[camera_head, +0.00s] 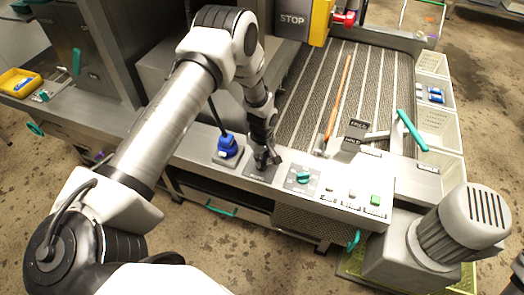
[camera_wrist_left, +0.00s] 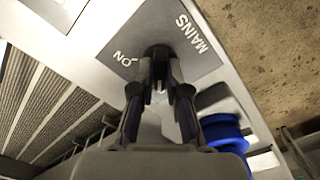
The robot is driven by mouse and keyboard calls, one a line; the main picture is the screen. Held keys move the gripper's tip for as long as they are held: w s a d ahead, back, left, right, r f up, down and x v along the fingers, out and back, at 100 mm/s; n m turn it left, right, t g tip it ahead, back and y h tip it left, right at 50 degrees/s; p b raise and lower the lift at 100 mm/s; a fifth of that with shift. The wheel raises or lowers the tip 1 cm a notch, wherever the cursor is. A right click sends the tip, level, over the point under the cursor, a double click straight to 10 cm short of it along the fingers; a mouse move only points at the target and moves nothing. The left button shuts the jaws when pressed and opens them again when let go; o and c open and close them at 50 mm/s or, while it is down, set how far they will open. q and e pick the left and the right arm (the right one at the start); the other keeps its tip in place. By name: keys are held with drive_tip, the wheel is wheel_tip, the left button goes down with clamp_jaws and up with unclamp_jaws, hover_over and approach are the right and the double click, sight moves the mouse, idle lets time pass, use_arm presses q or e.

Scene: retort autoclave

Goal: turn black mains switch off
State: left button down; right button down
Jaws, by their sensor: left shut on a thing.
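The black mains switch (camera_wrist_left: 158,51) sits on a grey plate (camera_wrist_left: 190,58) marked "MAINS" and "ON" in the left wrist view. My left gripper (camera_wrist_left: 160,78) is over it with its fingers closed around the switch, hiding part of it. In the head view my left gripper (camera_head: 266,160) reaches down onto the same plate (camera_head: 260,173) on the front panel, and the switch itself is hidden behind the fingers. Which way the switch points cannot be told.
A blue plug (camera_head: 228,146) with a black cable stands left of the plate. A teal knob (camera_head: 303,177) and a green button (camera_head: 375,199) lie to the right. Behind is a slatted conveyor (camera_head: 310,95) with an orange rod (camera_head: 338,98). A grey motor (camera_head: 462,222) stands at the right.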

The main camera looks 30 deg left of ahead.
use_arm(q)
drive_tip(key=shift+s+f, duration=0.1)
drive_tip(key=c, duration=1.3)
unclamp_jaws()
drive_tip(key=shift+o, duration=0.7)
wheel_tip(320, 180, up, 12)
drive_tip(key=shift+a+f, duration=0.1)
